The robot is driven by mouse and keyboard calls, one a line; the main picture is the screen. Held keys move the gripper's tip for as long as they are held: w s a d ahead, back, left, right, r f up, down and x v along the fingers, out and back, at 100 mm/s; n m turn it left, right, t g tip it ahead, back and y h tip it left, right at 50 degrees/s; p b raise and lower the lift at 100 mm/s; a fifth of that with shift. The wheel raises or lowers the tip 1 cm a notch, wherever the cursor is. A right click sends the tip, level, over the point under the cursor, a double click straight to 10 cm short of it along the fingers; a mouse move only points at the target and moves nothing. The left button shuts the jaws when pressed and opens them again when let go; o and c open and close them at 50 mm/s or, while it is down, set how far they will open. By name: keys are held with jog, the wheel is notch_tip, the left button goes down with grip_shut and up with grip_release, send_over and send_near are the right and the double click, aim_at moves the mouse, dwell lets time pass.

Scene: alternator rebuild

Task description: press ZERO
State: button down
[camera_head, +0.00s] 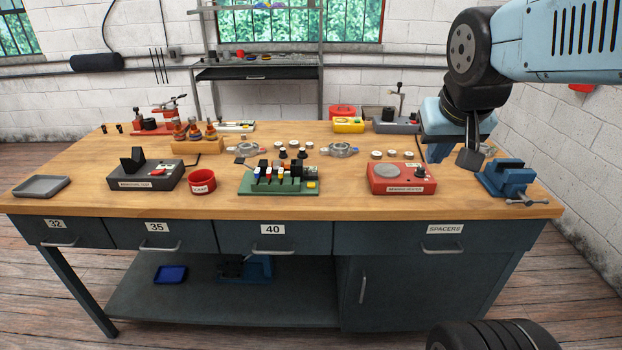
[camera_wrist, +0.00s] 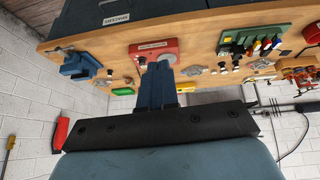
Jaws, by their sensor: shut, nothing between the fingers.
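I cannot read the word ZERO anywhere. A red box (camera_head: 403,188) on the bench's right half has a grey round plate on top and small controls to its right; its white front label is too small to read surely. It also shows in the wrist view (camera_wrist: 142,49), partly covered by my fingers. My gripper (camera_head: 438,155) is shut and empty, up to the right of the red box and apart from it. Its blue fingers show together in the wrist view (camera_wrist: 157,68).
A blue vise (camera_head: 508,180) stands at the bench's right end. A green fixture (camera_head: 262,186) with coloured parts and a red cup (camera_head: 201,181) lie left. White-topped small parts (camera_head: 377,154) lie behind the red box. A yellow box (camera_head: 348,126) stands at the back.

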jog(key=w+a+f, duration=0.2)
jog(key=w, duration=0.7)
jog(key=m+t+y, duration=0.2)
jog(key=y, duration=0.4)
send_over(314, 185)
notch_tip(314, 185, down, 12)
jog(key=shift+s+a+f, duration=0.1)
jog(key=shift+a, duration=0.05)
jog(key=shift+f, duration=4.3)
jog(key=shift+f, duration=0.15)
jog(key=shift+f, duration=0.2)
